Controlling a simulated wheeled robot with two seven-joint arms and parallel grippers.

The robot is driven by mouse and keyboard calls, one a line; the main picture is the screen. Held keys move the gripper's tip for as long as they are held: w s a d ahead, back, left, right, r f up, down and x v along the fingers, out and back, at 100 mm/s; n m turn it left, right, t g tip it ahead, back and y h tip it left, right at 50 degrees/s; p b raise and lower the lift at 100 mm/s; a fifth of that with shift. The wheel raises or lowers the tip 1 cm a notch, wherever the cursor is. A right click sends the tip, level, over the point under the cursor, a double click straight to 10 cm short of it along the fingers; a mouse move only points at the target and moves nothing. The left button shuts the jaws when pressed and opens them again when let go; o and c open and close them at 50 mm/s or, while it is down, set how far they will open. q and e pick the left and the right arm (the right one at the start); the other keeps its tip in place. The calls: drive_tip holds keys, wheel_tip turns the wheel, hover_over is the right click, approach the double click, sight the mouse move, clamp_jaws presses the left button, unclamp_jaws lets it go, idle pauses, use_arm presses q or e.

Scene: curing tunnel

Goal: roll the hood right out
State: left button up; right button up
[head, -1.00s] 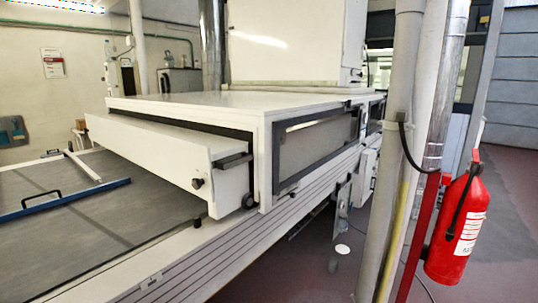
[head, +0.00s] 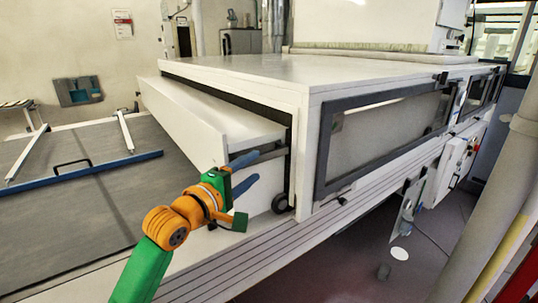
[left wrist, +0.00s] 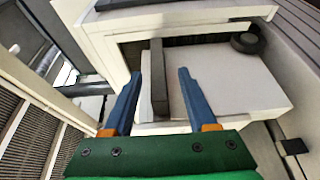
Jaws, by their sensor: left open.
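The hood (head: 200,118) is a long white box that sticks partly out of the larger white housing (head: 300,75). A dark bar handle (head: 268,154) is on its end face. My left gripper (head: 256,166), with blue fingers, is open at this handle. In the left wrist view, the dark handle (left wrist: 158,85) lies between the spread fingers (left wrist: 160,73), nearer the left one, with the white hood face (left wrist: 235,85) behind. I cannot tell whether a finger touches it. My right gripper is not in view.
A black wheel (head: 280,203) is at the hood's lower corner. A grey belt bed (head: 60,205) with a blue-edged frame (head: 105,167) lies to the left. A grey post (head: 490,215) stands at the right. The floor beside the machine looks mostly open.

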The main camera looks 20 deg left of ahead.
sight(262, 159)
use_arm(q)
drive_tip(key=shift+w+r, duration=0.2)
drive_tip(key=shift+r, duration=0.15)
drive_tip(key=p+x, duration=0.2)
drive_tip(key=x, duration=0.4)
drive_tip(key=shift+w+f, duration=0.1)
drive_tip(key=shift+f, duration=0.1)
drive_tip(key=shift+c, duration=0.2)
clamp_jaws()
idle(0.8)
